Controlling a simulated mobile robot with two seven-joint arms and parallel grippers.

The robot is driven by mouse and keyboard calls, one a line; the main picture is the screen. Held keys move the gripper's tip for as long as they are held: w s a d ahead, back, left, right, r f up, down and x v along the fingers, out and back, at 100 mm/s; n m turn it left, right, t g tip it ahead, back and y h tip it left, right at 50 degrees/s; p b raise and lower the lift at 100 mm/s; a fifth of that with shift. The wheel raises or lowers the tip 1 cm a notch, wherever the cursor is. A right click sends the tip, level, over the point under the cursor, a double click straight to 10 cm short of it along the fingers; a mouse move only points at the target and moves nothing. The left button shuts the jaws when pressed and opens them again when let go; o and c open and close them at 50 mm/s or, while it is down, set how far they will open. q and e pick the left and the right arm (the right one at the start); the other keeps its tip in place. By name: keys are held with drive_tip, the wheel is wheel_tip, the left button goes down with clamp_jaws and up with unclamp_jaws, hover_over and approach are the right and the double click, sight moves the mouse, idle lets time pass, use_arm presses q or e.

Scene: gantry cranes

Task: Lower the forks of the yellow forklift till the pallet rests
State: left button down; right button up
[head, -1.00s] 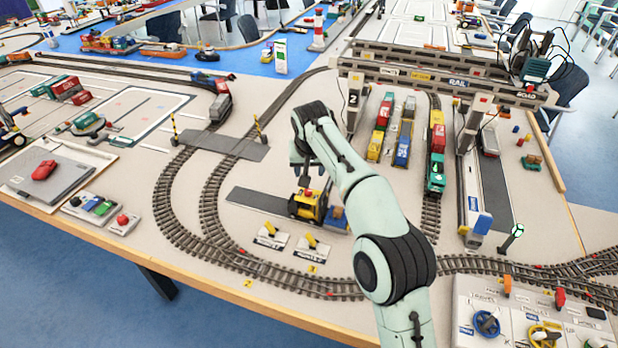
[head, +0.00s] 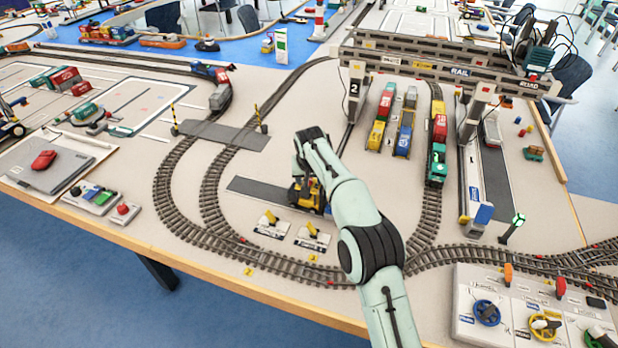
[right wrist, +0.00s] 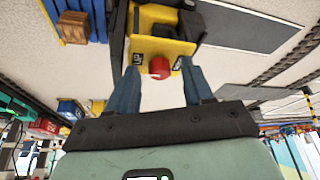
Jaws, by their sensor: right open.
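The yellow forklift (head: 304,195) stands at the end of a dark grey strip in the head view, partly behind my right arm. In the right wrist view the forklift (right wrist: 163,22) is close, with a red knob (right wrist: 159,67) on its yellow body. My right gripper (right wrist: 160,72) is open, its two blue-grey fingers apart on either side of the red knob in the picture; contact cannot be told. The blue pallet (right wrist: 97,22) with a brown crate (right wrist: 73,27) lies left of the dark mast. Whether the pallet touches the ground is unclear. My left gripper is not in view.
Two small panels with yellow levers (head: 271,222) (head: 313,235) lie in front of the forklift. Curved rail track (head: 215,195) runs to its left and in front. The gantry crane (head: 440,68) and rows of wagons (head: 381,115) stand behind to the right.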

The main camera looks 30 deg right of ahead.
clamp_jaws()
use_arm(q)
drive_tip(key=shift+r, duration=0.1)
use_arm(e)
drive_tip(key=shift+d+r+n+y+p, duration=0.15)
drive_tip(key=shift+n+y+p, duration=0.25)
drive_tip(key=shift+n+p, duration=0.75)
drive_tip(key=n+y+p, duration=0.1)
drive_tip(key=n+p, duration=0.1)
drive_tip(key=n+y+p, duration=0.1)
drive_tip(key=n+p, duration=0.2)
drive_tip(key=shift+w+d+r+n, duration=0.1)
drive_tip(key=shift+d+n, duration=0.05)
drive_tip(key=shift+n, duration=0.2)
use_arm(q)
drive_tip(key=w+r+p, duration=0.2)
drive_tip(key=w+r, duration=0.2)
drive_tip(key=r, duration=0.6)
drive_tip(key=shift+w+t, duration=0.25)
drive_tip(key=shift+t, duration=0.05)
use_arm(e)
drive_tip(key=shift+f+n+y, duration=0.2)
drive_tip(key=shift+n+y, duration=0.3)
drive_tip(key=shift+n, duration=0.5)
